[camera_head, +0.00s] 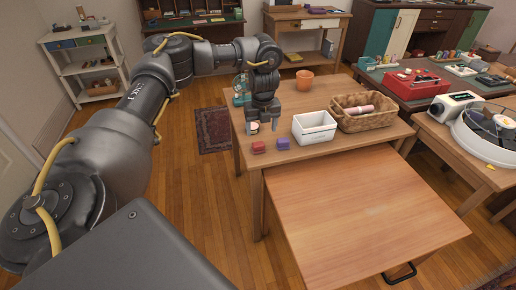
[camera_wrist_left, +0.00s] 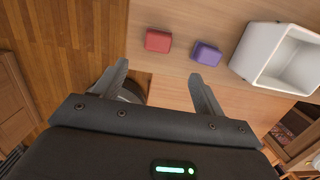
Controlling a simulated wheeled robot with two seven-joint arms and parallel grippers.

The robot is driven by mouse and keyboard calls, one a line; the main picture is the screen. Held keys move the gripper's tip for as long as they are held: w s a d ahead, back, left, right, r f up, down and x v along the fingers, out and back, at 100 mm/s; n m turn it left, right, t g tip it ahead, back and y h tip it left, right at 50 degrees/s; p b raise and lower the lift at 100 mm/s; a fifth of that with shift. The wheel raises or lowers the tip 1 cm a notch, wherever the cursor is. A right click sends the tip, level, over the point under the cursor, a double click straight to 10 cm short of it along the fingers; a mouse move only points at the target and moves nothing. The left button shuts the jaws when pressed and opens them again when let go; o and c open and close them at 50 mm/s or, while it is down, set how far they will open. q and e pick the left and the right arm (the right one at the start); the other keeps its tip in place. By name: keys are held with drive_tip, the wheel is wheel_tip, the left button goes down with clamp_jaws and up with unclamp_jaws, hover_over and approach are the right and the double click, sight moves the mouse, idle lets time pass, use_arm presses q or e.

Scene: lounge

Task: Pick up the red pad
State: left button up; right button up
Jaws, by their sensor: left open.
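The red pad (camera_head: 259,147) is a small red block lying on the wooden table near its front left corner. It also shows in the left wrist view (camera_wrist_left: 158,41), beyond the fingertips and between their lines. A purple pad (camera_head: 283,143) lies just to its right and shows in the wrist view too (camera_wrist_left: 207,54). My left gripper (camera_head: 264,128) points down above the table, behind the red pad in the head view. Its two fingers (camera_wrist_left: 160,80) are spread apart with nothing between them. My right gripper is in neither view.
A white bin (camera_head: 314,134) stands right of the pads, with a wicker basket (camera_head: 368,122) holding a pink roll beyond it. An orange pot (camera_head: 305,80) stands at the back. A lower wooden surface (camera_head: 365,215) in front is bare.

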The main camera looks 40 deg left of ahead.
use_arm(q)
drive_tip(key=a, duration=0.1)
hover_over(258, 143)
drive_tip(key=f, duration=0.3)
drive_tip(key=s+f, duration=0.1)
drive_tip(key=shift+d+f+b, duration=0.2)
drive_tip(key=shift+d+b, duration=0.2)
drive_tip(key=shift+w+a+f, duration=0.15)
drive_tip(key=shift+w+f, duration=0.05)
drive_tip(key=shift+f, duration=1.05)
drive_tip(key=shift+w+a+f, duration=0.1)
drive_tip(key=shift+w+f, duration=0.1)
drive_tip(key=shift+f, duration=1.3)
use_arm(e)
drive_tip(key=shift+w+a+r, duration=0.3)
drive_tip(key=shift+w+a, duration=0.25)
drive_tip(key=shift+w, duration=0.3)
use_arm(q)
drive_tip(key=shift+c, duration=0.3)
drive_tip(key=c, duration=1.1)
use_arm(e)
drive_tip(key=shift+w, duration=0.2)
